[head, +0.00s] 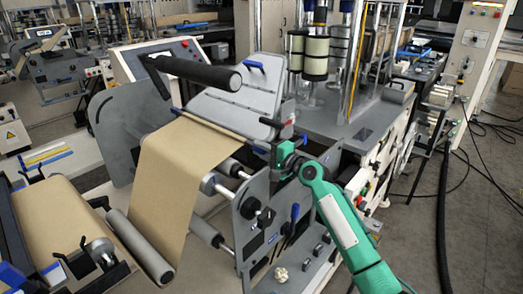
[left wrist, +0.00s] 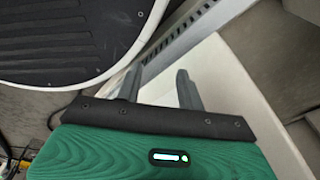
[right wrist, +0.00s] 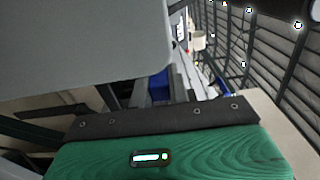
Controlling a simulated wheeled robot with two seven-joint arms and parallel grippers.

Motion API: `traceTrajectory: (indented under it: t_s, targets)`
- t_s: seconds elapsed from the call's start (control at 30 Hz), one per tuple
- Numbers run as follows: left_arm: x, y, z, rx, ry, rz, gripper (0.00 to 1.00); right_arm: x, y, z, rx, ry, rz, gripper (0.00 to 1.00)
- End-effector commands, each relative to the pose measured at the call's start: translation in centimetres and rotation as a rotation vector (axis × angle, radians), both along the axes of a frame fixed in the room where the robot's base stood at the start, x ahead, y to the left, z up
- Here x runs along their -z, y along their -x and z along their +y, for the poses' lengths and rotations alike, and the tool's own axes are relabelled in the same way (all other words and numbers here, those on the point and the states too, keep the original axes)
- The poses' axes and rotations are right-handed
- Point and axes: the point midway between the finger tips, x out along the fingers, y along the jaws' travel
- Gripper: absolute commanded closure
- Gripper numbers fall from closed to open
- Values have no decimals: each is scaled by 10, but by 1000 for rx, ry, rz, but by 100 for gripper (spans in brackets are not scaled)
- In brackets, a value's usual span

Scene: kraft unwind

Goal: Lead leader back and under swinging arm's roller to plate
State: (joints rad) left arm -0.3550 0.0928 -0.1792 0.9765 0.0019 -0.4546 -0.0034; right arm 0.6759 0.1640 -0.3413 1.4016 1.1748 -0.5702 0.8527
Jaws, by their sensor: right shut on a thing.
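The brown kraft leader (head: 182,160) rises from a lower roller to a straight edge with a thin dark strip, below the grey plate (head: 235,103). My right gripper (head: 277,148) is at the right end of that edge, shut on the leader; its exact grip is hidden. The swinging arm's black roller (head: 200,72) is above and left of the leader edge, in front of the plate. In the right wrist view, a grey panel (right wrist: 80,45) hides much of the jaw area. My left gripper (left wrist: 158,90) is open and empty, away from the paper.
The kraft roll (head: 65,220) lies at lower left. The lower grey roller (head: 140,246) is beside the paper. Grey side plates (head: 130,125) flank the web; the right one carries knobs and a blue lever (head: 295,212). Machine columns stand behind. The floor at right has cables.

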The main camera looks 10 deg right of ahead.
Motion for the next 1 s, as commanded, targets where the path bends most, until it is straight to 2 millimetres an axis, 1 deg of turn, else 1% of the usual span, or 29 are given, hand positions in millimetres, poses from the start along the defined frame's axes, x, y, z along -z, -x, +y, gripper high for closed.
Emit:
traceTrajectory:
  t_s: [0.23,0.27,0.3,0.37,0.63,0.77,0.87,1.0]
  targets:
    - [0,0,0,0,0,0,62,2,0,0,0,2,2,100]
    - [0,0,0,0,0,0,62,2,0,0,-1,2,2,77]
    - [0,0,0,0,0,0,62,2,0,0,0,2,2,69]
    - [0,0,0,0,0,0,62,2,0,0,0,2,2,57]
    - [0,0,0,0,0,0,62,2,0,0,0,2,2,57]
    - [2,0,0,0,0,0,62,3,4,-4,0,3,2,57]
    - [3,0,0,0,0,0,62,4,13,-13,2,3,1,57]
    - [8,0,0,0,0,0,62,5,33,-31,1,3,1,57]
